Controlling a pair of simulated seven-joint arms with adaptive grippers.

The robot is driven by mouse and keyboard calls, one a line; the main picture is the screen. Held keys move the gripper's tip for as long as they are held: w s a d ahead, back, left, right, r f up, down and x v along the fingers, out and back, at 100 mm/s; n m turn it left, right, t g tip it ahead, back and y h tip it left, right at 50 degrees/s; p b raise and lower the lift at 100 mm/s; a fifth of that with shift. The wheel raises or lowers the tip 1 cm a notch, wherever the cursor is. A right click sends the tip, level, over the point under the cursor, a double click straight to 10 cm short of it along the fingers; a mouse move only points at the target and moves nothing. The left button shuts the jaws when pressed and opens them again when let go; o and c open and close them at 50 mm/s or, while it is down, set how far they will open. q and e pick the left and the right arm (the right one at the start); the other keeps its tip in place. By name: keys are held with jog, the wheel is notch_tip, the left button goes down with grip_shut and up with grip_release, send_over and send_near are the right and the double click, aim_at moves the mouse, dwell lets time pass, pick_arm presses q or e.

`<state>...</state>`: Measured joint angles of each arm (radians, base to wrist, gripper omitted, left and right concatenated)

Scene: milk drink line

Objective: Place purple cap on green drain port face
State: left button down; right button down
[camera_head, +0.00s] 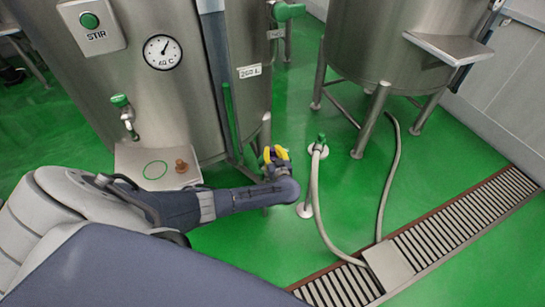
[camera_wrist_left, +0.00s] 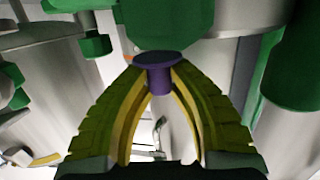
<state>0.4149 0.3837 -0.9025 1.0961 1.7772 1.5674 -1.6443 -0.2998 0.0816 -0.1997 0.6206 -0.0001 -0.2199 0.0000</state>
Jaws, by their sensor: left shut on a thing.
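My left gripper (camera_head: 273,153) has yellow fingers and is beside the lower part of the steel tank with the 250 L plate. In the left wrist view the fingers (camera_wrist_left: 158,75) are shut on the purple cap (camera_wrist_left: 158,82), which has a wide round top and a narrower stem. A large green part (camera_wrist_left: 165,22), which looks like the drain port, is directly beyond the cap's wide end. The two overlap in the picture, and I cannot tell whether they touch. In the head view the cap is too small or hidden to make out. My right gripper is not in view.
The tank (camera_head: 180,75) has a dial, a green-handled tap (camera_head: 124,108) and a tray (camera_head: 140,160) holding a small brown object (camera_head: 181,166). A hose (camera_head: 316,195) hangs from a green-topped floor fitting right of my gripper.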

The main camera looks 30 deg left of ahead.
aim_at(273, 156)
pick_arm(q)
jog(key=shift+f, duration=1.6)
